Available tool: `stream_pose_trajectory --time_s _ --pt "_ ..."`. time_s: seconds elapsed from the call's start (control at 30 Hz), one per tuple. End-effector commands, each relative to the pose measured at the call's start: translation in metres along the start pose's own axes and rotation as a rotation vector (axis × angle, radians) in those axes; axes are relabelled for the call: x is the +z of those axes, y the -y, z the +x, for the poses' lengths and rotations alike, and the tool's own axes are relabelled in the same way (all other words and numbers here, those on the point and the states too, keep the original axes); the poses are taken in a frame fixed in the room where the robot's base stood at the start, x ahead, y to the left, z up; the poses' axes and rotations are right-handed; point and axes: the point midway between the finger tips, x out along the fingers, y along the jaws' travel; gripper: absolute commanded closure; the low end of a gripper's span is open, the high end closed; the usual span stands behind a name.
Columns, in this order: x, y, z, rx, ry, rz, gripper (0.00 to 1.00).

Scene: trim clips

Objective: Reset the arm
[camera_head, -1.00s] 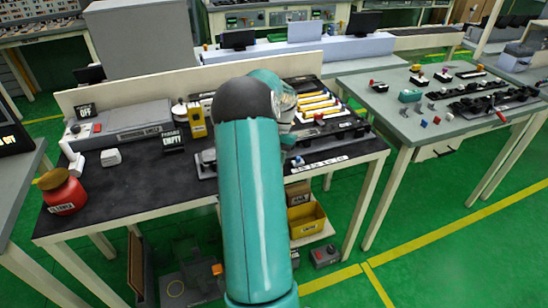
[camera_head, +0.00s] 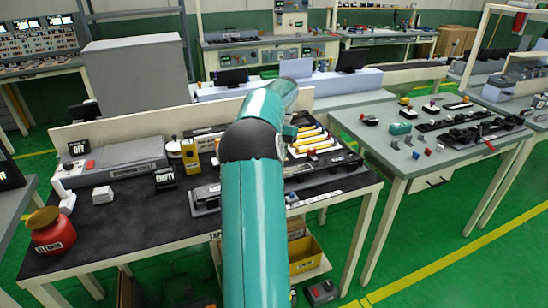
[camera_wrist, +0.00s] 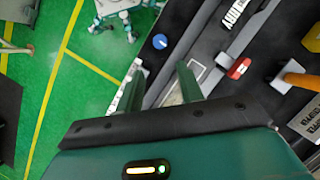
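My teal arm (camera_head: 255,200) reaches forward over the black-topped workbench (camera_head: 120,215) in the head view. Its dark elbow joint (camera_head: 250,141) covers the middle of the bench, and my gripper is mostly hidden there. In the wrist view my gripper (camera_wrist: 158,80) has its two green fingers apart, with no object clearly held between them. Below the fingers are a dark fixture with a pale plate, a blue knob (camera_wrist: 160,41), a red part (camera_wrist: 239,68) and an orange part (camera_wrist: 299,80). I cannot tell how far above these the fingertips are.
A red jar (camera_head: 52,232) stands at the bench's left end, near a grey machine (camera_head: 122,157) and an "EMPTY" sign (camera_head: 165,178). Yellow strips (camera_head: 310,140) lie right of my arm. A second table (camera_head: 400,160) stands to the right. Green floor separates the tables.

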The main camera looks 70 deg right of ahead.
Motion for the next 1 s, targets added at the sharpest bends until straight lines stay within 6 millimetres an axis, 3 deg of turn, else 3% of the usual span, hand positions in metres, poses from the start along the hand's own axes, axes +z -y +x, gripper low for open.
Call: stream_pose_trajectory --time_s 0.5,0.63,0.77,1.0 --pt "0.001 0.001 0.0 0.0 0.0 -0.002 0.63" --pt "0.015 0.012 -0.003 -0.003 -0.016 -0.034 0.63" --pt "0.056 0.042 -0.011 -0.009 -0.061 -0.13 0.63" --pt "0.169 0.098 -0.011 -0.018 -0.174 -0.392 0.63"
